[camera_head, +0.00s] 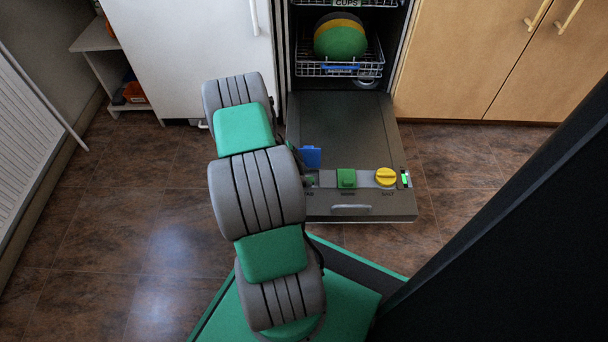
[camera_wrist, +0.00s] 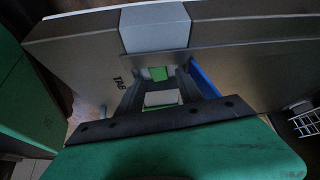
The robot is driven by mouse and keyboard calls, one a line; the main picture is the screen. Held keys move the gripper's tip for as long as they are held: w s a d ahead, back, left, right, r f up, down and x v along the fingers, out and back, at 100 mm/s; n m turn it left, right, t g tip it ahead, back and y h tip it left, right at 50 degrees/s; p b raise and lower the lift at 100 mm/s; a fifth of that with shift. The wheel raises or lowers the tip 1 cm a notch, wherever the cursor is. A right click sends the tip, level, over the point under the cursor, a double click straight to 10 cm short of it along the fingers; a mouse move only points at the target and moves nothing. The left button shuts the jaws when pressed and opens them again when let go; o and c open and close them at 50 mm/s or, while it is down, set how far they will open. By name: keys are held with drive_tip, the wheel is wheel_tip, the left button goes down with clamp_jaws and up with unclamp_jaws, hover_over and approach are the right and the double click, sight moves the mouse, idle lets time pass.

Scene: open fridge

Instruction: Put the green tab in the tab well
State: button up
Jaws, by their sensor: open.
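In the wrist view my gripper (camera_wrist: 159,84) is open, its two dark fingers pointing into the recess of the tab well, beside the lettering TAB (camera_wrist: 119,81). Between the fingers a small green piece (camera_wrist: 159,73) shows, which looks like the green tab, low in the recess. Nearer the palm is a pale-faced block (camera_wrist: 162,98) with a green edge; I cannot tell whether both belong to one tab. The blue lid (camera_wrist: 203,80) of the well stands open and also shows in the head view (camera_head: 310,157).
The dishwasher door (camera_head: 345,125) lies open. Beside the well are a green lid or block (camera_head: 346,178) and a yellow round cap (camera_head: 386,177). A wire rack (camera_head: 340,68) with plates stands inside the dishwasher. The door panel behind the blue lid is clear.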

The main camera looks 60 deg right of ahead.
drive_tip(key=shift+p+v, duration=1.8)
drive_tip(key=shift+v, duration=2.1)
